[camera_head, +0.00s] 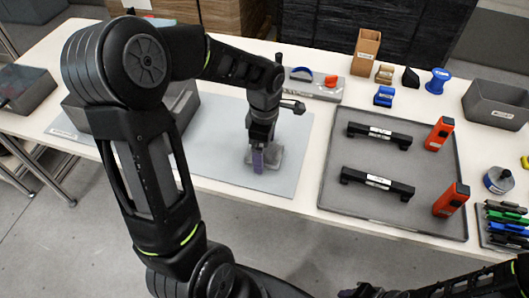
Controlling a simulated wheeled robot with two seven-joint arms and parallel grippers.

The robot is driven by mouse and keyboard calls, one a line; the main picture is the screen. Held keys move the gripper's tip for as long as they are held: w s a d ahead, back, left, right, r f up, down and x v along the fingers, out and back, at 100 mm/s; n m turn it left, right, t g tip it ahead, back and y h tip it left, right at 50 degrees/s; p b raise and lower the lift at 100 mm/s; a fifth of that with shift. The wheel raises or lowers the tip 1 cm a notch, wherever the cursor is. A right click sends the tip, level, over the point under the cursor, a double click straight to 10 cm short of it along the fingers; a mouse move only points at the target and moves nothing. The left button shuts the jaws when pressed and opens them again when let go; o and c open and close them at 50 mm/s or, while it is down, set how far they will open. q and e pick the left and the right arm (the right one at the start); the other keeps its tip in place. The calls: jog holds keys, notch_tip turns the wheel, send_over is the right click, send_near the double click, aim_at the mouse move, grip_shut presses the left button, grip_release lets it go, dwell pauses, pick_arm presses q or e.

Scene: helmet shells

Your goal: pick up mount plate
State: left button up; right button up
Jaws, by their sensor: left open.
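A small grey plate, seemingly the mount plate (277,161), lies on the light grey mat (222,119) in the middle of the table. My left gripper (258,160) points down at it, open, with its purple-grey fingertip over the plate's left part. The gripper hides some of the plate, and I cannot tell whether the fingers touch it. Part of my right arm shows at the bottom right edge, with what seems to be its gripper (361,291), dark and cut off by the frame.
Right of the mat, a grey tray (330,200) holds two black bars (378,135) and two orange devices (439,134). Behind stand a cardboard holder (366,50), a blue spool (438,81) and a grey bin (497,104). A grey box (185,103) stands behind my left arm.

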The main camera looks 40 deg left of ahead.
pick_arm(q)
jog(key=shift+c, duration=0.2)
grip_shut()
dwell(1.0)
